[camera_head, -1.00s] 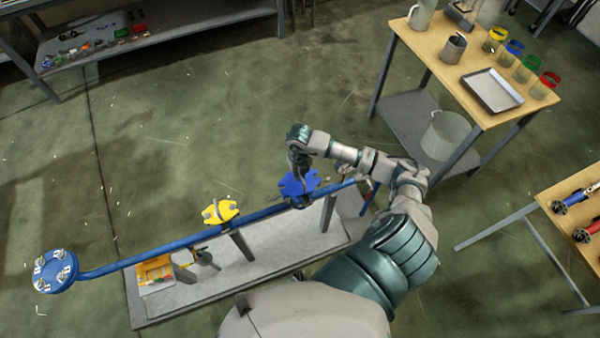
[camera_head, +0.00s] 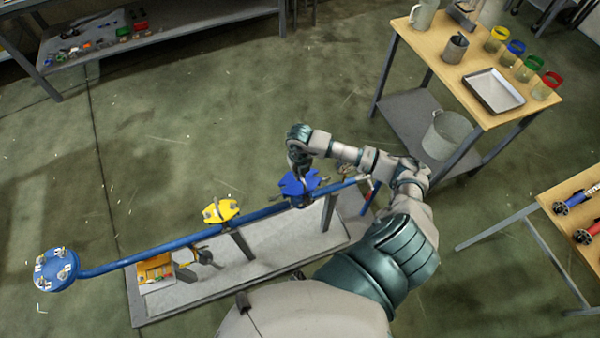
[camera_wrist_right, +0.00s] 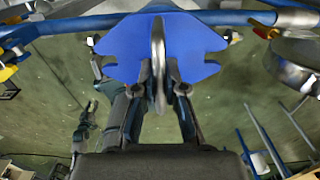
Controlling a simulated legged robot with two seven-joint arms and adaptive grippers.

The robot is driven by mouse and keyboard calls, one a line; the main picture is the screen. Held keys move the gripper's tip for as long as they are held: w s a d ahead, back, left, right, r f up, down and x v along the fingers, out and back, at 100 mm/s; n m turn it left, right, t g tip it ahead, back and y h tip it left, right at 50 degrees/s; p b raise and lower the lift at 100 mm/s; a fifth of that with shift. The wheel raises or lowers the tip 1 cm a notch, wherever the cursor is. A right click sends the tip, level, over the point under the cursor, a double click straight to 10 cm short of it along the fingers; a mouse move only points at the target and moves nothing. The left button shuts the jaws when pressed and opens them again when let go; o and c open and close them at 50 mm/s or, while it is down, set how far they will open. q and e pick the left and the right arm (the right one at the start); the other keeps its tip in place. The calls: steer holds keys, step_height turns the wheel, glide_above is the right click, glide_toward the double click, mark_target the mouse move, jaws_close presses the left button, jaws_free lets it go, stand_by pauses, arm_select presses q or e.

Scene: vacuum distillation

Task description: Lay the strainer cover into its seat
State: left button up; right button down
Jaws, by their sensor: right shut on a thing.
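The blue strainer cover (camera_head: 298,184) is a notched plate over the blue pipe line. In the right wrist view the cover (camera_wrist_right: 195,45) fills the upper middle, with a metal loop handle (camera_wrist_right: 158,60) standing out from it. My right gripper (camera_head: 301,172) is above the cover; in the wrist view its fingers (camera_wrist_right: 158,88) are shut on the handle from both sides. The seat is hidden under the cover, so I cannot tell whether the cover touches it. My left gripper is not clearly visible in the head view.
The blue pipe (camera_head: 160,249) runs over a grey base (camera_head: 285,255), with a yellow fitting (camera_head: 221,211) and a round blue flange (camera_head: 56,269) to the left. A wooden table (camera_head: 430,45) with beakers and a tray (camera_head: 493,91) stands at upper right. Another table edge is at far right.

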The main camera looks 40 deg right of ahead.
steer(key=shift+f+b, duration=0.55)
steer(key=shift+f, duration=0.2)
steer(key=c, duration=1.2)
jaws_free()
steer(key=shift+r, duration=0.1)
steer(key=shift+o, duration=0.2)
step_height(320, 180, up, 12)
steer(key=shift+d+f, duration=0.1)
